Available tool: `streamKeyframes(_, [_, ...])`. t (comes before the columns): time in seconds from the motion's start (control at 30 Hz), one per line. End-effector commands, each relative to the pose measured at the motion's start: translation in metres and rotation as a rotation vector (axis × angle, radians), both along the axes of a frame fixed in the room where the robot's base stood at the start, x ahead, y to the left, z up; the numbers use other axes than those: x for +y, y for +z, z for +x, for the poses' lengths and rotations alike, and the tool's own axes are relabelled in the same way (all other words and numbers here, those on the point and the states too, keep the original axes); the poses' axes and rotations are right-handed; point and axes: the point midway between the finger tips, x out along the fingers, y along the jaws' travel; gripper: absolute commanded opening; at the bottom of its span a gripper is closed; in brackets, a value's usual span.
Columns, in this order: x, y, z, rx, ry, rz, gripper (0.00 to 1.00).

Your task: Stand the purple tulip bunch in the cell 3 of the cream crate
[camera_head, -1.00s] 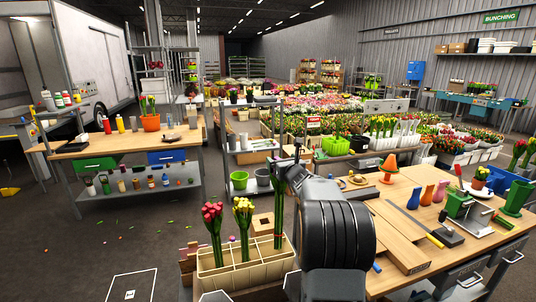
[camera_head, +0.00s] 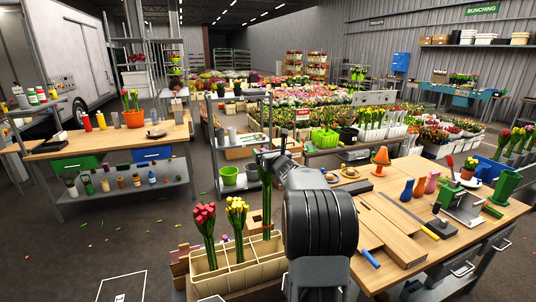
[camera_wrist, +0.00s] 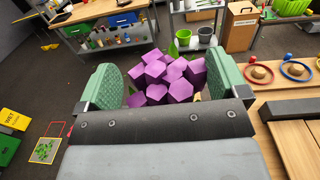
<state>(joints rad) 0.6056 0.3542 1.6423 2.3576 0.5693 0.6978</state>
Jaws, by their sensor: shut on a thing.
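The cream crate (camera_head: 240,284) stands low in front of me in the head view, divided into cells. A red tulip bunch (camera_head: 205,235) stands in its left part and a yellow tulip bunch (camera_head: 237,225) stands beside it. My gripper (camera_head: 268,153) is above the crate's right part, shut on the purple tulip bunch. The bunch's green stems (camera_head: 266,200) hang roughly upright below the gripper. I cannot tell whether their lower ends are inside a cell. The purple heads (camera_wrist: 167,77) show between the two green fingers in the wrist view.
A wooden workbench (camera_head: 405,240) with vases, a green stand and boards lies on the right. Another bench (camera_head: 110,145) with bottles and a potted plant is at the left. A grey rack (camera_head: 240,130) stands behind the crate. Floor is free at the left.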

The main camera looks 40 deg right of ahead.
Motion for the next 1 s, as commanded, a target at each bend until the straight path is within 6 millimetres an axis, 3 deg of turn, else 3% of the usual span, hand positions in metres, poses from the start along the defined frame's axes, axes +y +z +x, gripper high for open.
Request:
streamKeyframes(0.37, [0.004, 0.001, 0.000, -0.009, -0.027, -0.011, 0.54])
streamKeyframes(1.0, [0.003, -0.057, 0.000, -0.006, -0.026, -0.010, 0.54])
